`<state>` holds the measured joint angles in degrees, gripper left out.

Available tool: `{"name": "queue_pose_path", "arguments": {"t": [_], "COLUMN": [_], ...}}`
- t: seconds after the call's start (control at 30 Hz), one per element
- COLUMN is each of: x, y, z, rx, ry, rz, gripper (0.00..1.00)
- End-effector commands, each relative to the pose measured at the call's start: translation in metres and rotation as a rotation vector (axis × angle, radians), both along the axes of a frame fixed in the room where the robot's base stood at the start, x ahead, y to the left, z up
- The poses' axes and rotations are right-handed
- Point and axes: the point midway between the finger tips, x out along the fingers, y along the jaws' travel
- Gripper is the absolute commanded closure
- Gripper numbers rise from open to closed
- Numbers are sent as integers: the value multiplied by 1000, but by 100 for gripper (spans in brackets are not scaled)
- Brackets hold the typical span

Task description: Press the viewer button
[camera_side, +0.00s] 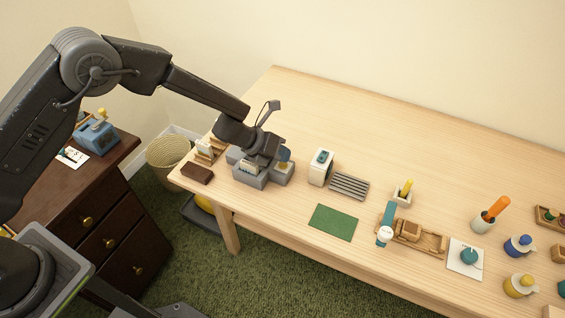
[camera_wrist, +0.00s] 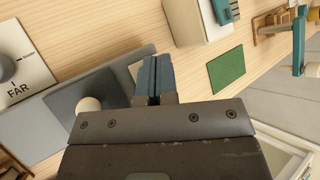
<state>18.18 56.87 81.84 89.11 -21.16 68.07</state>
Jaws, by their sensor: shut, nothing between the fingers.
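A grey blocky device (camera_side: 250,180), which looks like the viewer, stands near the left end of the table, with a small pale picture on its front. In the wrist view its grey body (camera_wrist: 50,125) lies under and left of my gripper. A round white knob or button (camera_wrist: 88,103) shows on it, partly hidden behind my gripper body. My gripper (camera_wrist: 154,75) is shut and empty, its blue fingers side by side over the device's right part. In the side view my gripper (camera_side: 268,157) is low over the device and hides part of it. I cannot tell whether it touches.
A white box with a teal top (camera_side: 320,168) stands right of the device, then a grey slatted rack (camera_side: 348,186) and a green mat (camera_side: 333,222). A brown block (camera_side: 197,173) lies left. A card reading FAR (camera_wrist: 18,75) lies nearby. The table's back is clear.

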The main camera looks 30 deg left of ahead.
Motion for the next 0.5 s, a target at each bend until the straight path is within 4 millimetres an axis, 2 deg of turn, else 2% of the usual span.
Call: {"name": "queue_pose_path", "arguments": {"t": [0.17,0.5], "x": [0,0], "y": [0,0], "z": [4,36], "rx": [-1,0], "ry": [-1,-2], "rz": [-1,-1], "gripper": [100,100]}}
